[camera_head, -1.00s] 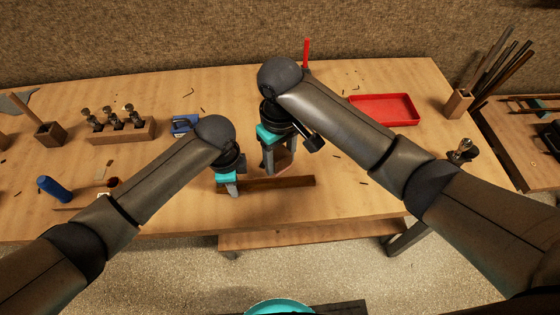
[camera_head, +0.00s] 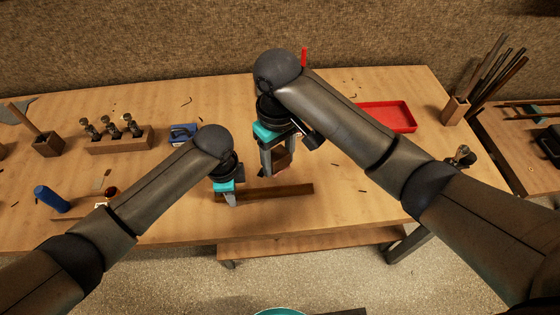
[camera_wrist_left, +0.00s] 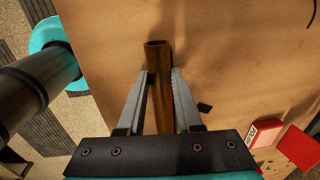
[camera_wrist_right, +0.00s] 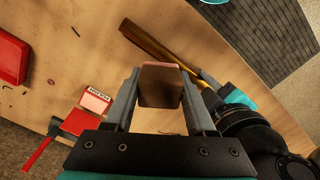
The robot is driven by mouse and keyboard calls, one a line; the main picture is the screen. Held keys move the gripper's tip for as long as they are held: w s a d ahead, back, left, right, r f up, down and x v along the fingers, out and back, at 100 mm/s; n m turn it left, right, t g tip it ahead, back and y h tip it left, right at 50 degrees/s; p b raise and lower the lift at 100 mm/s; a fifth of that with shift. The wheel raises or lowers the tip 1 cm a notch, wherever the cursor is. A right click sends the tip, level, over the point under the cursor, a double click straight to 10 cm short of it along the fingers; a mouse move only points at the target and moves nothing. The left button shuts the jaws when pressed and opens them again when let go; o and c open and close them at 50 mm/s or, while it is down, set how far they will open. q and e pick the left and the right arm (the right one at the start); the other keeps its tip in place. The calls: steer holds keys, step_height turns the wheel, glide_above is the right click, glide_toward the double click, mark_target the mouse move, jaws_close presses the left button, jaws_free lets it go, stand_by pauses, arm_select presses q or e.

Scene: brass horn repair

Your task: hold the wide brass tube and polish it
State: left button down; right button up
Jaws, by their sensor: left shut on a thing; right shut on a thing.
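The wide brass tube (camera_head: 280,190) lies level just over or on the workbench; its open end shows in the left wrist view (camera_wrist_left: 158,60). My left gripper (camera_head: 230,200) is shut on the tube near its left end in the head view. My right gripper (camera_head: 273,170) is shut on a brownish block with a pinkish top edge, seen in the right wrist view (camera_wrist_right: 161,86). The block is above and behind the tube in the head view, apart from it. The tube also shows beyond the block in the right wrist view (camera_wrist_right: 165,45).
A red tray (camera_head: 388,116) is at the back right. A wooden stand (camera_head: 120,140) with several mouthpieces, a blue clamp-like item (camera_head: 183,133) and a blue cylinder (camera_head: 50,198) are on the left. A red-and-white box (camera_wrist_right: 95,101) lies near the right gripper. The bench's front edge is close.

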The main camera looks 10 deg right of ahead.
arm_select(q)
steer(key=c, duration=0.5)
jaws_free()
step_height(320, 180, up, 12)
steer(key=s, duration=0.1)
steer(key=shift+s, duration=0.1)
